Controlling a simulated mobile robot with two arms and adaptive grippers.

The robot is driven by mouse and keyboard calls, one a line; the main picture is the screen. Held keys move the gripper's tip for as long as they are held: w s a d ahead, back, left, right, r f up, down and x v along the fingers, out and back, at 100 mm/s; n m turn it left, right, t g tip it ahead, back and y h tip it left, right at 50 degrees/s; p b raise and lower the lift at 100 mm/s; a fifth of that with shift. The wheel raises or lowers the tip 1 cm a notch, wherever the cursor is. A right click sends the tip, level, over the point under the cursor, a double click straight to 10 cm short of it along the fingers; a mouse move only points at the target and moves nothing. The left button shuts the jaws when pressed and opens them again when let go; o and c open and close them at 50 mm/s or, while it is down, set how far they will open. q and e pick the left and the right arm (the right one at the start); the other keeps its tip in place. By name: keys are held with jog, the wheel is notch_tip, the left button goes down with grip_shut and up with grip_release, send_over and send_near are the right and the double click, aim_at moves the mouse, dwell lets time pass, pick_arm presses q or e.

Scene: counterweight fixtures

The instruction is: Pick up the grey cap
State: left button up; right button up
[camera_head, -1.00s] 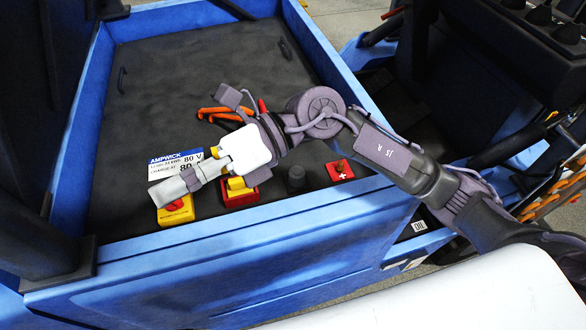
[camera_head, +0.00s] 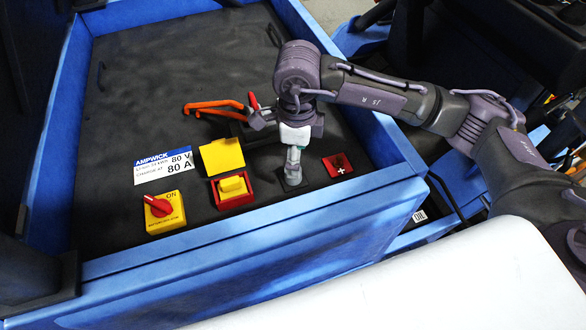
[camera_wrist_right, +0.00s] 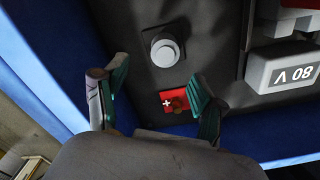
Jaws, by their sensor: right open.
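The grey cap (camera_wrist_right: 165,48) is a round knob on the dark panel, seen from above in the right wrist view. The cap stands beyond the fingertips, roughly in line with the gap. I cannot tell how high the fingers are above it. My left gripper is not in view.
A red square with a white plus (camera_head: 338,164) is right of the gripper. A yellow switch in a red frame (camera_head: 233,188), a yellow box with a red ON knob (camera_head: 164,211) and orange handles (camera_head: 213,107) are left. A blue rim (camera_head: 250,225) borders the panel.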

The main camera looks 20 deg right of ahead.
jog(key=shift+f, duration=0.7)
jog(key=f, duration=0.1)
jog(key=f+p, duration=0.1)
jog(key=f, duration=0.2)
jog(key=shift+w+a+f+p, duration=0.1)
jog(key=shift+w+a+p, duration=0.2)
jog(key=shift+w+p, duration=0.05)
jog(key=shift+f, duration=0.45)
jog(key=c, duration=0.8)
